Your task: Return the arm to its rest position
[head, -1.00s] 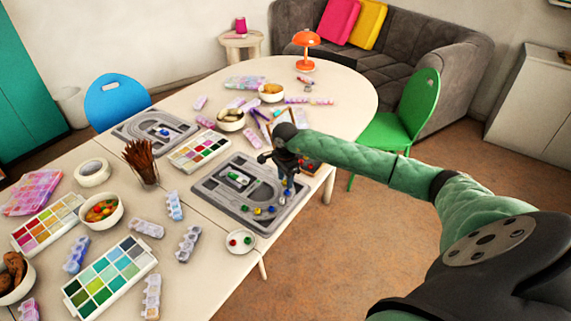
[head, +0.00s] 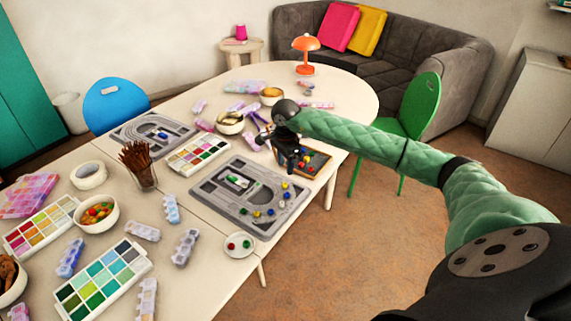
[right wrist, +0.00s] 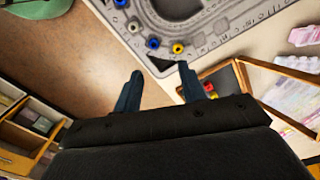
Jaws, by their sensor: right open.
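My right arm reaches in from the right in the head view, with its gripper (head: 290,160) above the table near the far right corner of the near grey bead board (head: 222,216). In the right wrist view my right gripper (right wrist: 160,92) has its two dark blue fingers apart with nothing between them. Blue and yellow beads lie on the bead board (right wrist: 215,38) ahead of the fingers. My left gripper is not in view.
A wood-framed dark tray (head: 316,163) with beads lies beside the right gripper. A white saucer (head: 239,245) holds red and green beads. A second grey board (head: 150,133), paint palettes, bowls and a cup of brushes (head: 141,166) crowd the table (head: 345,95). A green chair (head: 412,110) stands beyond the arm.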

